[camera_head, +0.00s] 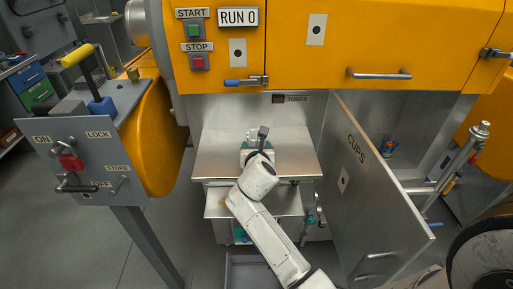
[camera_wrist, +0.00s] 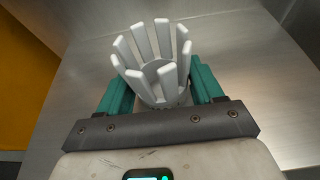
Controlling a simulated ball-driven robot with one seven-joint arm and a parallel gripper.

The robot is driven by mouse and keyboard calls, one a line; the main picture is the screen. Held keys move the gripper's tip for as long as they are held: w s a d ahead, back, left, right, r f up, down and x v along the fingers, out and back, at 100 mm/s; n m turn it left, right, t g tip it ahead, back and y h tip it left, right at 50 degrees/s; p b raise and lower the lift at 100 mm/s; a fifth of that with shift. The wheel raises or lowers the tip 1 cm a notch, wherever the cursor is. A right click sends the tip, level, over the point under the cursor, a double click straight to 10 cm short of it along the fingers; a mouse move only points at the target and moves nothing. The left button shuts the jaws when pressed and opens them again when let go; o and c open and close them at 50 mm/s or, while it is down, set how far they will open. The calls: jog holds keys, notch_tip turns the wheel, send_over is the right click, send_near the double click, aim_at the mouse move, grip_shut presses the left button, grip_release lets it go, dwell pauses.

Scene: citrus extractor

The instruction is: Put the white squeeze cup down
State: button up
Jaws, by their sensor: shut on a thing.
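The white squeeze cup (camera_wrist: 168,84) is a ring of upright white prongs around a round hollow, seen in the wrist view. My gripper (camera_wrist: 161,90) is shut on it, with one teal finger on its left side and one on its right. The cup's lower part is hidden behind the gripper's dark bar. In the head view my gripper (camera_head: 257,146) is over the bare metal shelf (camera_head: 222,158) inside the open machine bay. The cup is mostly hidden there by my wrist. I cannot tell whether its base touches the shelf.
The CUPS door (camera_head: 376,190) stands open to the right of my arm. Yellow machine panels (camera_head: 385,45) hang above the bay. A lever box with an ON/LOCK plate (camera_head: 85,165) is at left. Bare shelf lies left and right of my gripper.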

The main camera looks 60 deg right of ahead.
jog(key=shift+f, duration=0.15)
jog(key=o, duration=1.3)
jog(key=shift+a, duration=0.1)
jog(key=v, duration=1.2)
jog(key=s+a+f+m+g+y, duration=0.2)
jog(key=s+a+f+m+y, duration=0.2)
jog(key=m, duration=0.4)
jog(key=s+a+f+m+g+y, duration=0.2)
jog(key=s+a+f+m+y, duration=0.2)
jog(key=s+a+f+m, duration=0.3)
jog(key=s+a+f+m+g+y, duration=0.2)
jog(key=s+a+f+m, duration=0.3)
jog(key=a+m, duration=0.3)
jog(key=shift+s+a+f+m+y+b, duration=0.1)
jog(key=shift+f+m+y+b, duration=0.05)
jog(key=shift+f+m+y, duration=0.3)
jog(key=shift+s+a+f+m+y+b, duration=0.1)
jog(key=shift+s+f+m+y+b, duration=0.05)
jog(key=shift+f+m+y, duration=0.3)
